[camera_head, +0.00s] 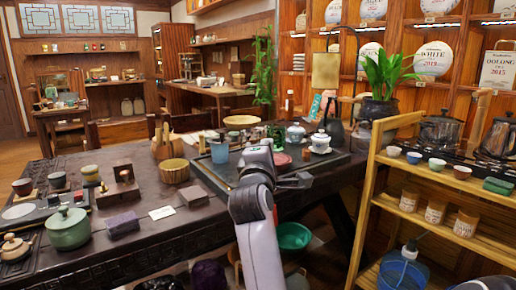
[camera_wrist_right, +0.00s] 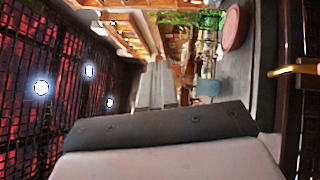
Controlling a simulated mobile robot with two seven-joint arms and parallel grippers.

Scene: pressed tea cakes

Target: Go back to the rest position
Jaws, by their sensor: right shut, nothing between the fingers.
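My right arm reaches up from the bottom middle of the head view. Its gripper (camera_head: 306,180) points to the right, just above the near edge of the dark tray (camera_head: 207,178) on the table. It is shut and empty. In the right wrist view the two grey fingers (camera_wrist_right: 155,88) lie together with nothing between them. My left gripper is not in view.
The dark carved table (camera_head: 150,240) holds a green lidded pot (camera_head: 68,228), a blue cup (camera_head: 219,152) and a white gaiwan (camera_head: 320,143). A wooden shelf (camera_head: 400,160) stands close at the right. A green basin (camera_head: 293,236) is below the table edge.

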